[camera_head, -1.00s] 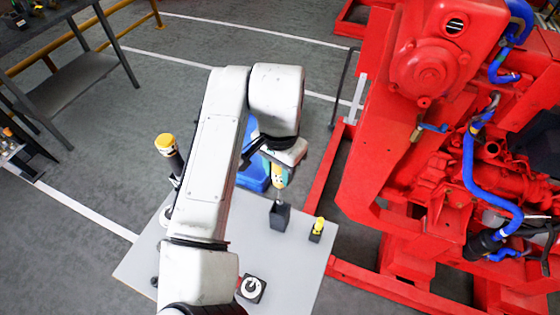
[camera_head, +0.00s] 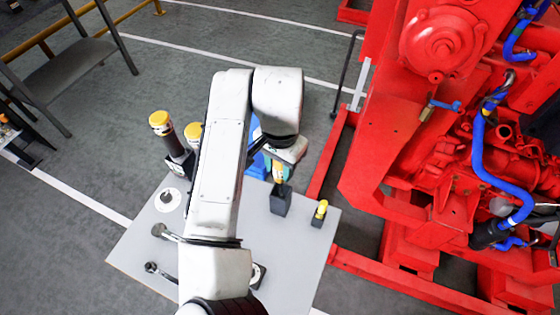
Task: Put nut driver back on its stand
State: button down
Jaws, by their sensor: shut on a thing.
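My gripper (camera_head: 278,167) is at the far part of the grey table, below the white wrist of my arm. It is shut on the nut driver (camera_head: 279,178), which has a yellow handle and is upright. The nut driver is directly over a dark block-shaped stand (camera_head: 281,203), and its lower end appears to be in or at the top of this stand. The exact depth cannot be told. My arm and wrist hide part of the gripper and the fingers.
The grey table (camera_head: 300,262) also bears a small dark block with a yellow-topped piece (camera_head: 319,213), yellow-capped tools (camera_head: 161,124) at the left and a white round disc (camera_head: 167,199). A blue container (camera_head: 256,165) is behind my wrist. The red pumpset (camera_head: 440,150) stands close on the right.

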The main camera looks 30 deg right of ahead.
aim_at(280, 180)
jog(key=shift+f+b, duration=1.65)
jog(key=shift+f, duration=1.25)
jog(key=shift+f+b, duration=0.4)
jog(key=shift+f, duration=0.55)
jog(key=c, duration=0.7)
grip_release()
jog(key=shift+o, duration=0.2)
jog(key=shift+r, duration=0.1)
notch_tip(280, 180, up, 11)
jog(key=shift+f, duration=0.2)
